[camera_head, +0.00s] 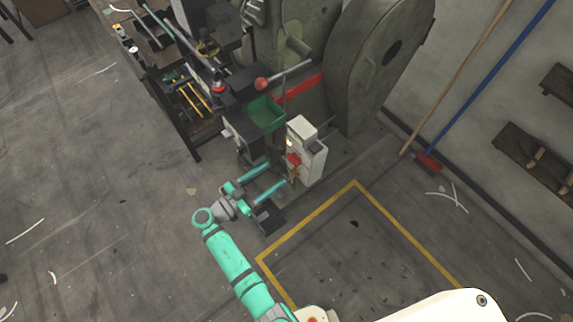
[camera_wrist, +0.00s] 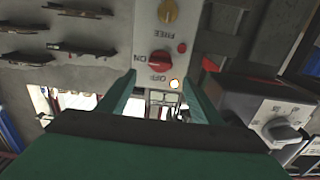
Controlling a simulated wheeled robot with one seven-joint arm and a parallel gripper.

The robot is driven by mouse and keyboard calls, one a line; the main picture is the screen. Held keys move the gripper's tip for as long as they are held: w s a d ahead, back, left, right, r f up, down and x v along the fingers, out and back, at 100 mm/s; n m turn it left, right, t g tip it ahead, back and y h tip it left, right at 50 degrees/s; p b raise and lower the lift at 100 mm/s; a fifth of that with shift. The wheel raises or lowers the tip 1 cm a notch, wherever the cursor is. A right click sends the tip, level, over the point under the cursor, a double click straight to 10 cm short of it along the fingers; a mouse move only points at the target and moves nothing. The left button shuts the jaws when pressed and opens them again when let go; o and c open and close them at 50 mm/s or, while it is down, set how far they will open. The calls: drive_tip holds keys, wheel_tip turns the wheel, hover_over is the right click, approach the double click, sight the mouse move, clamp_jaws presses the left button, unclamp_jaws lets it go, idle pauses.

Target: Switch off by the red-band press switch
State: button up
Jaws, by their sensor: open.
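The red-band press (camera_head: 310,90) is a large grey-green machine with a red stripe, at the top middle of the head view. A pale control box (camera_head: 312,145) stands in front of it with a red switch (camera_head: 294,159). Contact cannot be told.
A grey box with a knob (camera_wrist: 282,130) is at the right of the wrist view. Yellow-lined floor (camera_head: 350,240) is mostly clear.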

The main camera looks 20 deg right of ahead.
sight(291, 162)
drive_tip(key=x, duration=0.7)
drive_tip(key=shift+w+d, duration=0.1)
drive_tip(key=shift+d, duration=0.15)
drive_tip(key=c, duration=1.1)
